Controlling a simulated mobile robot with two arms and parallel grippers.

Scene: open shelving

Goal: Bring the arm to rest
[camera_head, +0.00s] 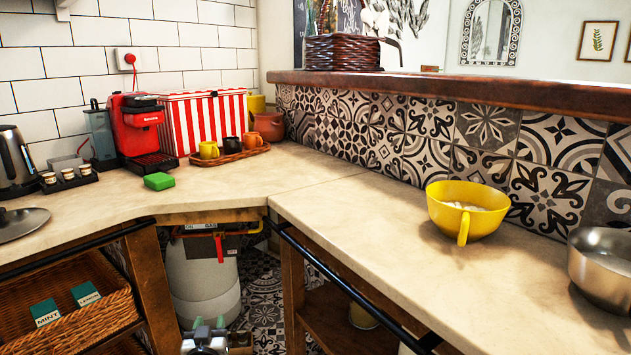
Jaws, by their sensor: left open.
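My left gripper (209,324) shows at the bottom edge of the head view, left of centre. Its two short fingertips point up and stand apart, with nothing seen between them. It is low, below counter height, in front of the gap under the corner counter. Most of the arm behind it is cut off by the frame edge. My right gripper is not in the picture.
A yellow bowl (452,207) and a metal bowl (596,262) stand on the right counter (390,260). A white tank (203,285) and wicker drawer (85,310) are below. Black rails run along the counter fronts.

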